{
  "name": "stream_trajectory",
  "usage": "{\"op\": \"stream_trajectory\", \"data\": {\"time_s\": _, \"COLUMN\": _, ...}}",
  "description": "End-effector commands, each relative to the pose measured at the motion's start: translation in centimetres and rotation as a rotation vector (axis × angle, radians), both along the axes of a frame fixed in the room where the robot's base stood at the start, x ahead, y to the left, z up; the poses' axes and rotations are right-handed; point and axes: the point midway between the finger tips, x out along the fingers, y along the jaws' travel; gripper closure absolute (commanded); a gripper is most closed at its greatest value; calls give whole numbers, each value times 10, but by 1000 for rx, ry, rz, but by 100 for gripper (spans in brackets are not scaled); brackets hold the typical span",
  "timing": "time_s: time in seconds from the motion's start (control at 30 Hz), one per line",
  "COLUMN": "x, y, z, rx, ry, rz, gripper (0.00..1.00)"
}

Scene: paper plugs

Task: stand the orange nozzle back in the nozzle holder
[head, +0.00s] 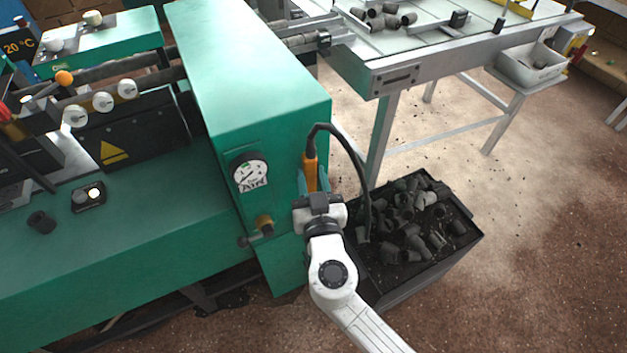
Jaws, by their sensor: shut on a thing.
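The orange nozzle (311,171) stands roughly upright beside the right end of the green machine, with a black hose (352,150) arching from its top to the right and down. My gripper (313,192) is shut on the nozzle's lower part, seen from behind. A small blue-teal piece (301,182) shows beside the nozzle, close to the machine's side. I cannot tell whether it is the nozzle holder. The nozzle's lower end is hidden behind my gripper, so I cannot tell whether it touches a holder.
The green machine (245,80) with a pressure gauge (250,172) and a brass valve (264,222) stands close on the left. A dark crate (425,270) full of grey plugs is at the right. A metal table (400,72) stands behind. Open floor lies to the right.

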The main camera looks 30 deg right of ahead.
Motion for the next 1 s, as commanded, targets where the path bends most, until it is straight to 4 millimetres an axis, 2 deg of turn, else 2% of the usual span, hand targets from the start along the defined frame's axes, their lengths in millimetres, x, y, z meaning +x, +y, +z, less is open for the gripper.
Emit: {"op": "stream_trajectory", "data": {"time_s": 1.0, "x": 0, "y": 0, "z": -72, "rx": 0, "ry": -1, "rz": 0, "gripper": 98}}
